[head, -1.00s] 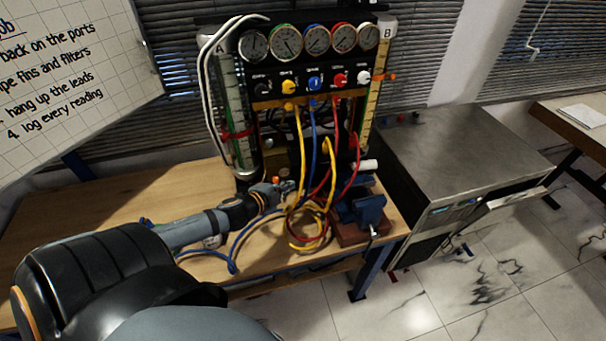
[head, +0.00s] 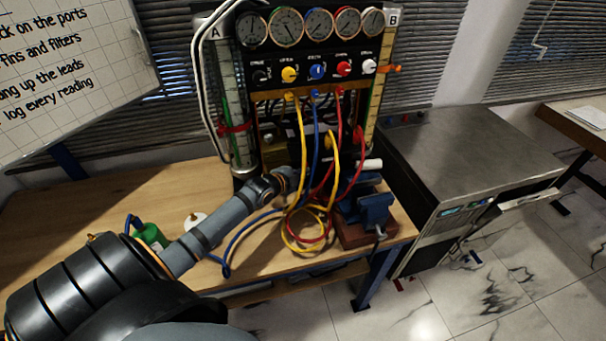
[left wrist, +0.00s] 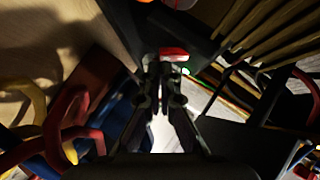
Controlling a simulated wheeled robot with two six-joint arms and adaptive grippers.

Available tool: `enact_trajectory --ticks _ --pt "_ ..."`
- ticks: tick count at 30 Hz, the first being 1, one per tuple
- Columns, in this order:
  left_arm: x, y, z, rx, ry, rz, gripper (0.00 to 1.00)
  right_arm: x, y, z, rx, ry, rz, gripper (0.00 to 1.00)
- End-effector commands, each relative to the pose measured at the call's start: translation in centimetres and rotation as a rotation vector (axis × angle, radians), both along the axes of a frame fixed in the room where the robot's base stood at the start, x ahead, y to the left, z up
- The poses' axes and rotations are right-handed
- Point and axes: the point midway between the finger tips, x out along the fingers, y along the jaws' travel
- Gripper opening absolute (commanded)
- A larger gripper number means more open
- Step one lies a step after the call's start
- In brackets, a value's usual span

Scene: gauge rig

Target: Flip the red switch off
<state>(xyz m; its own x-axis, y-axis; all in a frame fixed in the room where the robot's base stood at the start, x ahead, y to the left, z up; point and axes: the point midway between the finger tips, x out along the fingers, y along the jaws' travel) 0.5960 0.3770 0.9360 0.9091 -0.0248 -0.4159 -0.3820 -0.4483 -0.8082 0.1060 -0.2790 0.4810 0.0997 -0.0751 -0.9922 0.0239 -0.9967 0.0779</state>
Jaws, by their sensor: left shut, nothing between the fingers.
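The red switch (left wrist: 174,53) shows in the left wrist view as a small red rocker with a pale edge, set in a dark box, with a green light beside it. My left gripper (left wrist: 167,72) is shut and empty, its fingertips just in front of the switch; I cannot tell whether they touch it. In the head view my left gripper (head: 288,178) reaches in low at the gauge rig (head: 318,95), left of the hanging leads. The switch is hidden there behind my arm and the leads. My right gripper is in neither view.
Yellow, blue and red leads (head: 301,150) hang from the rig and loop on the wooden bench (head: 90,205). A blue vise (head: 372,210) stands on the right. A green bottle (head: 150,236) and a white round item (head: 196,222) are near my arm.

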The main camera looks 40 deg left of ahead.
Motion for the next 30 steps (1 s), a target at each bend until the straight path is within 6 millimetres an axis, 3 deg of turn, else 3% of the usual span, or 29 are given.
enact_trajectory --ticks 11,15,17,30 --pt "0.1 0.2 -0.2 0.002 -0.002 0.0 0.0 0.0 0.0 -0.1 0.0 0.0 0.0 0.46" --pt "0.4 0.5 -1.7 0.057 -0.047 0.002 0.0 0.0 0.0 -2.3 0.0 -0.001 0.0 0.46" --pt "0.6 0.5 -0.8 0.066 -0.056 0.001 0.0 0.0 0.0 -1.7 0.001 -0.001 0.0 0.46" --pt "0.5 0.6 0.4 0.065 -0.054 0.002 0.0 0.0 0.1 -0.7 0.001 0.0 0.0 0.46"
